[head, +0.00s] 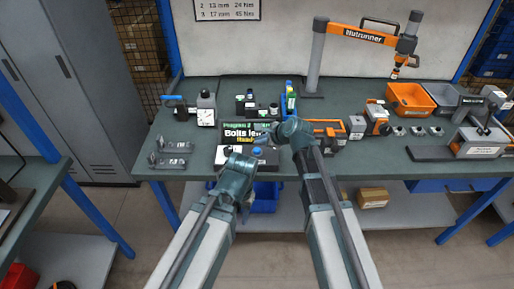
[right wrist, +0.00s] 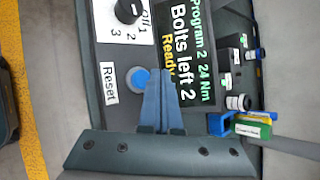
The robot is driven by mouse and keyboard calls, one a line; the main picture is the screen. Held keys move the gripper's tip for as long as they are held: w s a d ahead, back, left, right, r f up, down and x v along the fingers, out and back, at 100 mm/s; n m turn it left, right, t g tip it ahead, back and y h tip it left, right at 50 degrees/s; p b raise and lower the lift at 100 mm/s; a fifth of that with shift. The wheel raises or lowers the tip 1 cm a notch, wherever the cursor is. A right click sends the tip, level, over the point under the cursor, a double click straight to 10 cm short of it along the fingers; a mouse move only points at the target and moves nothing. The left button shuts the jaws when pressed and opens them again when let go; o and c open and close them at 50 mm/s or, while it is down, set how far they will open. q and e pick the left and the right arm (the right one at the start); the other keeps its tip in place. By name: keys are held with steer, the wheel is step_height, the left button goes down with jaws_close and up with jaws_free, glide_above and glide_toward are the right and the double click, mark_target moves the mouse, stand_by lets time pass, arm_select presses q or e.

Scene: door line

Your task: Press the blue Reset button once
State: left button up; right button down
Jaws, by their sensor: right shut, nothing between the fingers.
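In the head view my right gripper (head: 266,139) is over the controller. The display (right wrist: 183,55) reads "Program 2 24 Nm, Bolts left 2, Ready". My left arm ends in front of the bench; its fingers are not clear.
Bottles and dark blocks stand behind the controller. A nutrunner on an orange arm (head: 362,34), an orange bin (head: 410,98) and a grey bin (head: 452,97) are to the right. A gauge device (head: 206,112) is at left.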

mark_target(260, 152)
step_height(260, 152, up, 4)
steer(key=p, duration=0.3)
steer(key=shift+r, duration=0.15)
stand_by(0.5)
steer(key=shift+s, duration=0.15)
steer(key=s+d+f+n+g+h, duration=0.1)
steer(key=s+f+n+g+h, duration=0.1)
steer(key=s+n, duration=0.5)
steer(key=s+d+f+n+g+h, duration=0.2)
steer(key=s+n+h, duration=0.1)
steer(key=s+n, duration=0.5)
steer(key=s+d+f+n+g+h, duration=0.2)
steer(key=s+n+g, duration=0.1)
steer(key=s+n, duration=0.4)
steer(key=s, duration=0.3)
steer(key=shift+s+f+h, duration=0.3)
steer(key=shift+s+f, duration=0.1)
